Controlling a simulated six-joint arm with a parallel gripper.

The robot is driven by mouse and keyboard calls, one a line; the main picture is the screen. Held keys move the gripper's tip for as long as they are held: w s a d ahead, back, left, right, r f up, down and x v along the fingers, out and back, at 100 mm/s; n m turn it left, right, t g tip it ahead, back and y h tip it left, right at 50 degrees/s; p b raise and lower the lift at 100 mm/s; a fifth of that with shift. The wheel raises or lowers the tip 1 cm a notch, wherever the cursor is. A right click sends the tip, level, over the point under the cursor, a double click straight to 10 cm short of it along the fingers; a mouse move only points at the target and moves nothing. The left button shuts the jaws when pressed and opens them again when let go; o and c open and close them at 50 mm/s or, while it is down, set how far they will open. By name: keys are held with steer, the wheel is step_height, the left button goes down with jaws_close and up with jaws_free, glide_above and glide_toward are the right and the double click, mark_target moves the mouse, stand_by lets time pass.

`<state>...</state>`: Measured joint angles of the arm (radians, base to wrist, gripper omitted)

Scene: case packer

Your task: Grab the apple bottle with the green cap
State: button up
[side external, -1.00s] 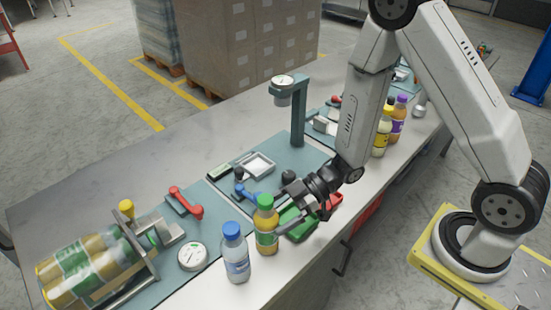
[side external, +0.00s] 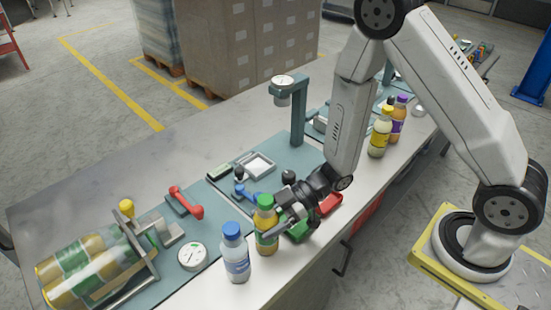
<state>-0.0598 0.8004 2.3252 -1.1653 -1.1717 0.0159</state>
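The apple bottle with the green cap (side external: 266,238) stands upright near the front edge of the bench. It has an amber body and a green cap. My gripper (side external: 279,225) is at its right side, with the fingers pointing left at the upper body below the cap. One finger shows in front of the bottle's right side; the other is largely hidden, so I cannot tell whether the fingers touch it or how far apart they are.
A clear bottle with a blue cap (side external: 235,253) stands close on the left. A green tray (side external: 299,229) and a red tray (side external: 330,203) lie to the right. Yellow-capped (side external: 380,137) and purple-capped (side external: 397,121) bottles stand farther back.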

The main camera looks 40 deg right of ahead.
mark_target(266, 198)
jaws_close()
steer(key=shift+r, duration=0.1)
steer(key=shift+r, duration=4.9)
